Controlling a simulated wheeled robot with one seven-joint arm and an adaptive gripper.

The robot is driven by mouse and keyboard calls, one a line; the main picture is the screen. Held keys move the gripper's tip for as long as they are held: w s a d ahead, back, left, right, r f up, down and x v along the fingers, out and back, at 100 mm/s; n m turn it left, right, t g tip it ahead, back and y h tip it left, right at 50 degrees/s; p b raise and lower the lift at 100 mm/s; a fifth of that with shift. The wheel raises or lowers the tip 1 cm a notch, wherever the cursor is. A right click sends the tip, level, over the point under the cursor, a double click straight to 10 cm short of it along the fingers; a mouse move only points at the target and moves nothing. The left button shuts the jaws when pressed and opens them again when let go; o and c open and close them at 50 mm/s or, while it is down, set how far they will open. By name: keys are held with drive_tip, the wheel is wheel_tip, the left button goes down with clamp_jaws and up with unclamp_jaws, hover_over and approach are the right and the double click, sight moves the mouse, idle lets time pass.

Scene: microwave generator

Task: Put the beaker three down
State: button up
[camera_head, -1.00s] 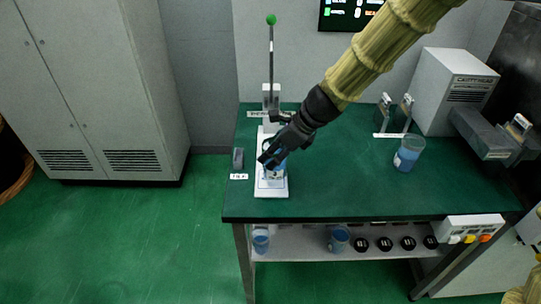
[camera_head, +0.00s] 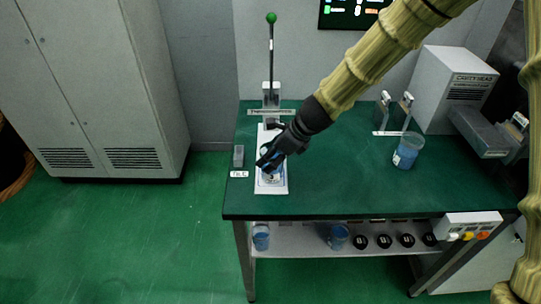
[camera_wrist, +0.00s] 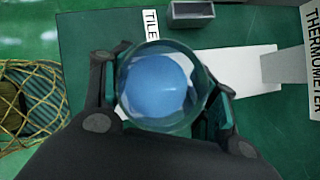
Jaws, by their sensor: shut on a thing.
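My gripper (camera_head: 268,162) is shut on a clear beaker (camera_head: 270,178) with blue liquid, a mark like a 3 on its front. The beaker is upright at the front part of the white base plate (camera_head: 279,187) of the thermometer stand. Whether its bottom touches the plate is hard to tell. In the wrist view the beaker (camera_wrist: 160,88) sits between my two fingers, seen from above, with its blue liquid inside. The fingers hide part of its sides.
The stand's lever (camera_head: 271,60) rises behind. Another blue beaker (camera_head: 407,151) stands right on the green table (camera_head: 340,185). More beakers and black discs are on the lower shelf (camera_head: 300,240). The table middle is clear.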

drive_tip(key=o, duration=1.3)
drive_tip(key=shift+f, duration=0.1)
drive_tip(key=v, duration=1.2)
